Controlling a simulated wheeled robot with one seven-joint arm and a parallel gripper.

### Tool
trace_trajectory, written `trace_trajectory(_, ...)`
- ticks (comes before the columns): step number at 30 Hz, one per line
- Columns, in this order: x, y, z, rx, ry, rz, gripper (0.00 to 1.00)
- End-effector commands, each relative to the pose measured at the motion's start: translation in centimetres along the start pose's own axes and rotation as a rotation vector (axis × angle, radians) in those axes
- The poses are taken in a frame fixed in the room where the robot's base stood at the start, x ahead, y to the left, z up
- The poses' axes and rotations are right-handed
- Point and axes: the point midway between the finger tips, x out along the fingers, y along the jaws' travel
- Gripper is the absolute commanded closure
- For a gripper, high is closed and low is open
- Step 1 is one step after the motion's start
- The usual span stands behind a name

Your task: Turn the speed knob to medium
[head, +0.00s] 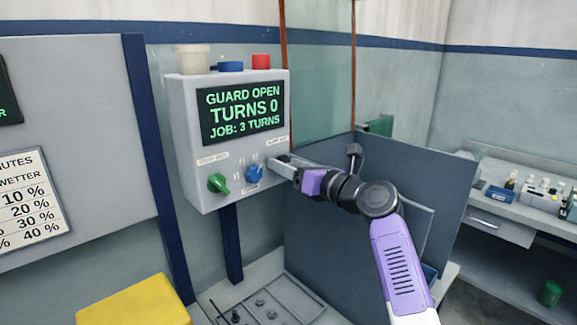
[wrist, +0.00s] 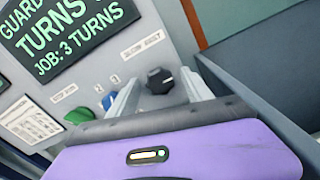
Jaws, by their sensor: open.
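A grey control box (head: 185,140) hangs on the wall and carries three knobs. A green knob (head: 218,184) is at the lower left, a blue knob (head: 254,173) is to its right, and a black knob (wrist: 160,80) shows in the wrist view farther right. The labels by the knobs are too small to read surely, so I cannot tell which is the speed knob. My gripper (head: 279,163) is open at the box's right side and hides the black knob in the head view. In the wrist view its two fingers stand either side of the black knob; contact is unclear.
The box's screen (head: 242,112) reads "GUARD OPEN, TURNS 0, JOB: 3 TURNS". Red (head: 261,62), blue (head: 230,66) and cream (head: 193,59) items sit on top. A dark panel (head: 330,245) stands below and right of the box. A yellow block (head: 135,303) is at lower left.

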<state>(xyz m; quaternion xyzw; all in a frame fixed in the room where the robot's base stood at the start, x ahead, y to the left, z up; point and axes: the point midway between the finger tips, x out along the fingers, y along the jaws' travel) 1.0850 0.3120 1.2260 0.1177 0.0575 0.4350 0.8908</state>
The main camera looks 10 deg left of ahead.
Motion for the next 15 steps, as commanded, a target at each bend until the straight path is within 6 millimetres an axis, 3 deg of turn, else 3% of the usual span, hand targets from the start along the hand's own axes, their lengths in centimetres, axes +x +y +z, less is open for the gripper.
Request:
trace_trajectory(5, 0.00, 0.01, -0.01, 0.000, 0.000, 0.000, 0.42)
trace_trajectory(13, -0.02, 0.00, -0.02, 0.000, 0.000, 0.000, 0.95)
trace_trajectory(15, -0.03, -0.01, -0.02, 0.000, 0.000, 0.000, 1.00)
